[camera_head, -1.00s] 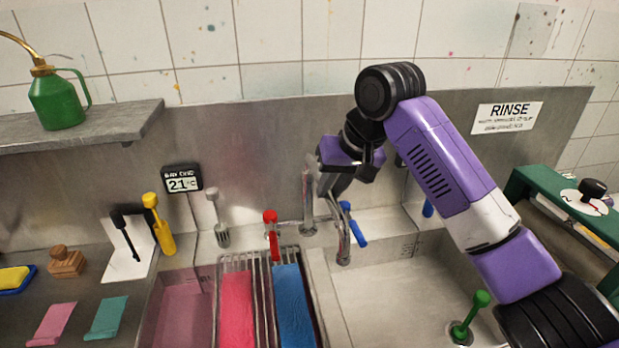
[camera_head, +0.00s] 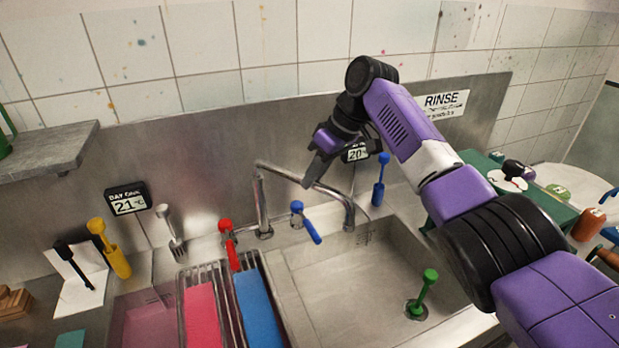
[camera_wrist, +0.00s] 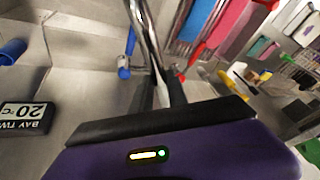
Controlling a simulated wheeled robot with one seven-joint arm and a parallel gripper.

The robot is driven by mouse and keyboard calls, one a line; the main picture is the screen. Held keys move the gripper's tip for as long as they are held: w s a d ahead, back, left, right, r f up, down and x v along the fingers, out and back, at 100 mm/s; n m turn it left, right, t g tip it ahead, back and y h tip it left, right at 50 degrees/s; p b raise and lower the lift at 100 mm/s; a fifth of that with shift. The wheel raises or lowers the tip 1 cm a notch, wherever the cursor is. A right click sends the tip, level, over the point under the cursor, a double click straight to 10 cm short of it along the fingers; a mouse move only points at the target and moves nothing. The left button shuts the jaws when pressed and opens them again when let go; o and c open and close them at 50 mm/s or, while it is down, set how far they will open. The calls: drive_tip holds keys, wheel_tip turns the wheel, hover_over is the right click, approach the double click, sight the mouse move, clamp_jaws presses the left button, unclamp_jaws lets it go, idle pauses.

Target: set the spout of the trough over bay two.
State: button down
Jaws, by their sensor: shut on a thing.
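The chrome spout (camera_head: 330,194) runs from its post (camera_head: 262,205) to the right, and its downturned end hangs near the back of the right-hand basin (camera_head: 340,290). The spout also shows in the wrist view (camera_wrist: 146,40). My gripper (camera_head: 311,181) is shut on the spout's pipe partway along. A display reading "BAY TWO 20°C" (camera_wrist: 25,116) is in the wrist view; in the head view the display (camera_head: 357,152) is partly covered by my arm. The "BAY ONE 21°C" display (camera_head: 127,199) is on the left.
A red-handled tap (camera_head: 228,243) and a blue-handled tap (camera_head: 305,222) flank the post. Pink (camera_head: 202,315) and blue (camera_head: 258,308) strips lie in racks at left.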

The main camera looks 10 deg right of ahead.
drive_tip(key=shift+w+d+r+n, duration=0.1)
drive_tip(key=shift+w+d+n, duration=0.3)
drive_tip(key=shift+w, duration=0.25)
idle(0.3)
drive_tip(key=c, duration=1.3)
unclamp_jaws()
drive_tip(key=b+v, duration=0.2)
drive_tip(key=v, duration=0.5)
drive_tip(key=shift+d+r, duration=0.25)
drive_tip(key=shift+r, duration=0.05)
